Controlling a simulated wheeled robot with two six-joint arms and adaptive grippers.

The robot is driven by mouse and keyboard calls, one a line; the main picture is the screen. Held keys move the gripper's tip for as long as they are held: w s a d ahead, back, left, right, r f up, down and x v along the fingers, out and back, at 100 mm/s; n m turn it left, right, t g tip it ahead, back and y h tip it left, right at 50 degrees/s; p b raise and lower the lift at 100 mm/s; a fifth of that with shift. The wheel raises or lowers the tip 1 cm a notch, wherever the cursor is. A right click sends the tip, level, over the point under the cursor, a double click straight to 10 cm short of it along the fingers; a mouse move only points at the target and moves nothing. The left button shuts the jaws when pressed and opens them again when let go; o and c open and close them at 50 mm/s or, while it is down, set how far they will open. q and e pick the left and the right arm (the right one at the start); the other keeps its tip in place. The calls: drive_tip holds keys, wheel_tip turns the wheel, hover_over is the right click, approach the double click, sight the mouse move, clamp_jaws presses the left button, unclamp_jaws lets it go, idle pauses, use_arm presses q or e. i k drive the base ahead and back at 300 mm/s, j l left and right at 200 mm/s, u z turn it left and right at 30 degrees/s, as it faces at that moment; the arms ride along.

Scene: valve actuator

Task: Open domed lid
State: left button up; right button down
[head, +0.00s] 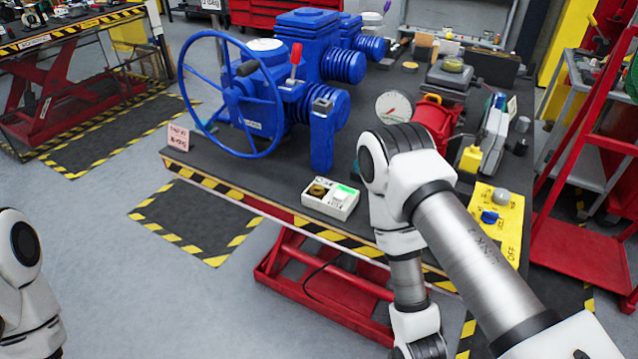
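A blue valve actuator (262,98) with a large blue handwheel (232,96) stands on the work table. A pale round cap (266,44) sits flat on its top, and a red lever (295,60) stands up beside it. I cannot tell for sure which part is the domed lid; no raised lid shows. My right arm crosses the front right of the table, bends, and runs down past the table's front edge. Its gripper is below the picture. My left arm shows only at the lower left edge, and its gripper is out of view.
The black table (237,178) has a striped front edge. A white button box (330,198) sits near that edge. A red unit (437,118) with a round gauge (393,107) and a yellow switch panel (497,222) stand to the right.

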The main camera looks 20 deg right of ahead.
sight(457, 82)
drive_tip(key=l+z, duration=0.4)
drive_tip(key=i+l+z, duration=0.1)
drive_tip(key=l+z, duration=0.25)
drive_tip(key=i+l+z, duration=0.1)
drive_tip(key=l+z, duration=0.15)
drive_tip(key=z, duration=0.7)
drive_tip(key=l+z, duration=0.1)
drive_tip(key=z, duration=0.5)
drive_tip(key=i+z, duration=0.1)
drive_tip(key=z, duration=1.05)
drive_tip(key=i+z, duration=0.1)
drive_tip(key=z, duration=1)
drive_tip(key=i+z, duration=0.1)
drive_tip(key=z, duration=0.5)
drive_tip(key=j+z, duration=0.15)
drive_tip(key=z, duration=0.4)
drive_tip(key=i+j+z, duration=0.1)
drive_tip(key=j, duration=0.25)
drive_tip(key=j+z, duration=0.1)
drive_tip(key=j, duration=0.2)
drive_tip(key=j+u, duration=0.1)
drive_tip(key=u, duration=0.35)
drive_tip(key=j+u, duration=0.1)
drive_tip(key=u, duration=0.3)
drive_tip(key=i+u, duration=0.1)
drive_tip(key=u, duration=0.35)
drive_tip(key=j+u, duration=0.1)
drive_tip(key=u, duration=0.3)
drive_tip(key=i+u, duration=0.1)
drive_tip(key=u, duration=0.35)
